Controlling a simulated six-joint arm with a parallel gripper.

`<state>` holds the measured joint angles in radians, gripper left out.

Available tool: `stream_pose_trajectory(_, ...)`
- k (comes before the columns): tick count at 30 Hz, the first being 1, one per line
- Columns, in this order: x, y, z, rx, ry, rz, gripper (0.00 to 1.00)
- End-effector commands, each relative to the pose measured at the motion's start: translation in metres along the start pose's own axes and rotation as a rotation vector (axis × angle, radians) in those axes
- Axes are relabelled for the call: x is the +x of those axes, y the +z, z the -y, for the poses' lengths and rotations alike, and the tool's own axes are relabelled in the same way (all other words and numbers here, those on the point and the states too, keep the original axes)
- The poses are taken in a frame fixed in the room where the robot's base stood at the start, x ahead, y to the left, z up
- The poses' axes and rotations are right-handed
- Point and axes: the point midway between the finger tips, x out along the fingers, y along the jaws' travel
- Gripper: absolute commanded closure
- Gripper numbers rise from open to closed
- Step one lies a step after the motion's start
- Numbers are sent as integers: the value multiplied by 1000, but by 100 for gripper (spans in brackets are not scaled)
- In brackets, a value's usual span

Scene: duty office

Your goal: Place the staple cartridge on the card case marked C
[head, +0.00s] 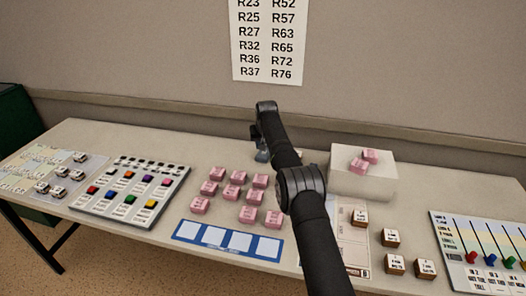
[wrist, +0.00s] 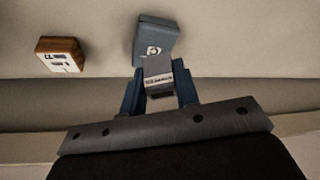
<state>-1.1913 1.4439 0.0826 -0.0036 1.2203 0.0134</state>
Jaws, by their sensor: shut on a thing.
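In the wrist view, my gripper (wrist: 159,88) has its blue fingers shut on a small grey piece with a printed white label, the staple cartridge (wrist: 158,76). Just beyond it is a blue-grey case (wrist: 157,38) with a pale round mark that I cannot read for certain. The cartridge overlaps the case's near edge in this view; I cannot tell whether they touch. In the head view, my gripper (head: 262,152) is low over the back of the table, partly hidden by my arm. The cartridge cannot be made out there.
A brown block with a white label (wrist: 60,55) stands left of the case in the wrist view. The head view shows several pink blocks (head: 238,177), a white box (head: 362,182) bearing pink blocks, a button panel (head: 130,190) and a blue-edged strip (head: 228,240).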

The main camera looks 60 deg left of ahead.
Motion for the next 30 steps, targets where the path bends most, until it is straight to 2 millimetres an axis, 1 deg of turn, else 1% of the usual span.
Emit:
stream_pose_trajectory(7,31,13,0,0,0,-1,94)
stream_pose_trajectory(19,37,16,0,0,0,-1,94)
stream_pose_trajectory(20,36,16,0,0,0,-2,68)
stream_pose_trajectory(21,36,16,0,0,0,-2,60)
stream_pose_trajectory(23,36,16,0,0,0,-2,50)
stream_pose_trajectory(30,36,15,0,0,0,-2,50)
